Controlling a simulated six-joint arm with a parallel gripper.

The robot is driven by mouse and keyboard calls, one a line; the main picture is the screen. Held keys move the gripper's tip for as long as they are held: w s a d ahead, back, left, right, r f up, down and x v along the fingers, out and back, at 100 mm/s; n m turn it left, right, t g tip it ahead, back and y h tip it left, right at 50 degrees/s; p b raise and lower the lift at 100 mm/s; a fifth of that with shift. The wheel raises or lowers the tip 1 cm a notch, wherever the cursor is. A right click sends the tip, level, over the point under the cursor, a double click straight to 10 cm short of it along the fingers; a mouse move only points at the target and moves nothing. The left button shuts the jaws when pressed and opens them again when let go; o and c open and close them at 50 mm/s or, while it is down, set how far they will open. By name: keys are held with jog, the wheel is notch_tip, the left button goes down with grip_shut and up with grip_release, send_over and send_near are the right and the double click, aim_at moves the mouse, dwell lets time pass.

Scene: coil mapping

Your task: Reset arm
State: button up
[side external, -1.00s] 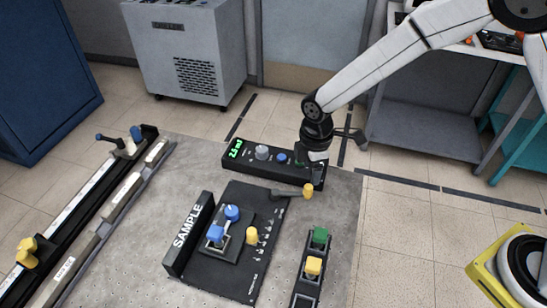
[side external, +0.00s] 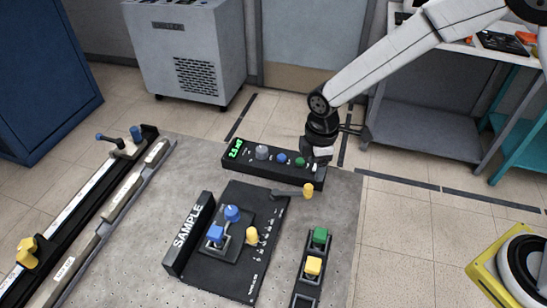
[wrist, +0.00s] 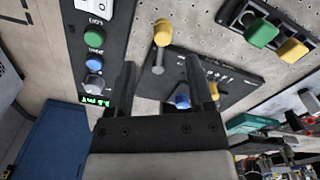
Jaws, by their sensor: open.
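My gripper (wrist: 166,85) is open and empty in the wrist view, its two dark fingers apart above the bench. In the side external view my wrist hangs just above the right end of the black control box (side external: 232,160), which has a green lit readout, a grey knob (side external: 262,152), a blue knob (side external: 281,158) and a green knob (side external: 300,162). The fingertips are hard to make out there. The black SAMPLE fixture (side external: 230,277) with blue and yellow knobs lies in front. A lever with a yellow knob (side external: 308,190) sticks out near its far right corner.
A holder with a green block (side external: 320,236) and a yellow block (side external: 313,266) stands at the right of the bench. A long rail (side external: 82,213) runs along the left. A grey cabinet (side external: 185,55) stands behind. The bench between fixture and rail is mostly clear.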

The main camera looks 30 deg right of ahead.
jog(key=s+d+r+m+t, duration=0.1)
jog(key=s+d+r+m, duration=0.2)
jog(key=s+d+m, duration=0.3)
jog(key=s+d+r+m+t, duration=0.1)
jog(key=s+d+r+m, duration=0.2)
jog(key=s+d+m, duration=0.4)
jog(key=shift+s+d+r+m, duration=0.2)
jog(key=shift+d+r+m, duration=0.15)
jog(key=shift+d+m, duration=0.6)
